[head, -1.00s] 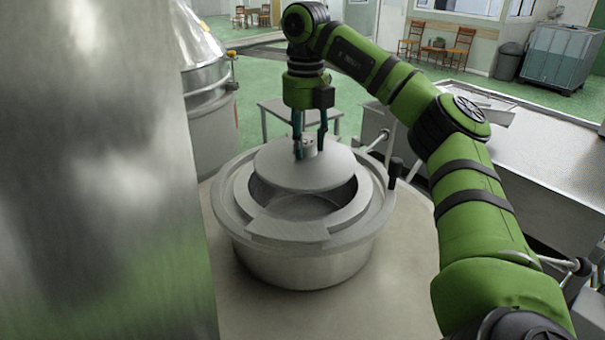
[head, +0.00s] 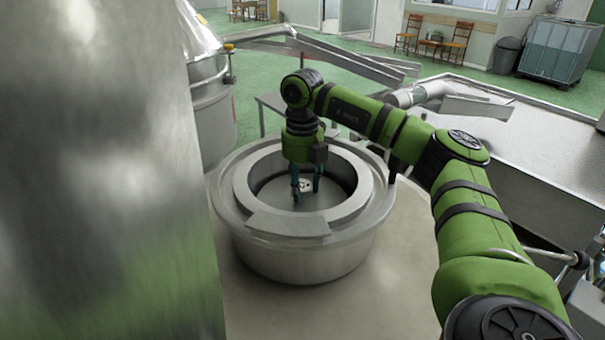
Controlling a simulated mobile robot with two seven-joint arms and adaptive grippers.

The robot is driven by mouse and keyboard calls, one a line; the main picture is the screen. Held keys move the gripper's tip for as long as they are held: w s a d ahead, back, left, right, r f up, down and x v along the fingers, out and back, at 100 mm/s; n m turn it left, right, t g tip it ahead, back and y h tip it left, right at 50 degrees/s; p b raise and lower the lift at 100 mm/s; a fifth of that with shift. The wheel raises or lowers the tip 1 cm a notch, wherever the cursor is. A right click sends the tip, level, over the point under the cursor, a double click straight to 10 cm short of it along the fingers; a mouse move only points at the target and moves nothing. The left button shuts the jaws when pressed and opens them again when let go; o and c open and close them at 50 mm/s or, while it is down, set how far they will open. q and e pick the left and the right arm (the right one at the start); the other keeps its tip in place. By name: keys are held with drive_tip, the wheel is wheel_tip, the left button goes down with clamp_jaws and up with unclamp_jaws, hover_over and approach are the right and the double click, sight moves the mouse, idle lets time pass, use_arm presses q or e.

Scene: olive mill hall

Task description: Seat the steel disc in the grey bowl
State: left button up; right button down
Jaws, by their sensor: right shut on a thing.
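The grey bowl (head: 272,228) stands on a pale round surface in the middle of the head view, with a wide rim and a flat ledge at the front. The steel disc (head: 325,196) is inside the bowl's round opening, below the rim, and looks about level. My right gripper (head: 306,190) points down into the opening and is shut on the small knob at the disc's centre. I cannot tell whether the disc touches the bowl's floor. My left gripper is not in view.
A large shiny metal wall (head: 100,180) fills the left side. A steel vessel (head: 212,110) stands behind it. A long metal trough (head: 540,150) runs along the right. Chairs (head: 455,40) and a grey tank (head: 560,52) are far off on the green floor.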

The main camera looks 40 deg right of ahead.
sight(303, 202)
drive_tip(key=shift+f, duration=2.05)
drive_tip(key=shift+f+b, duration=0.35)
drive_tip(key=shift+f, duration=0.15)
drive_tip(key=c, duration=0.6)
unclamp_jaws()
drive_tip(key=shift+s, duration=0.1)
wheel_tip(303, 202, up, 12)
drive_tip(key=shift+r, duration=0.1)
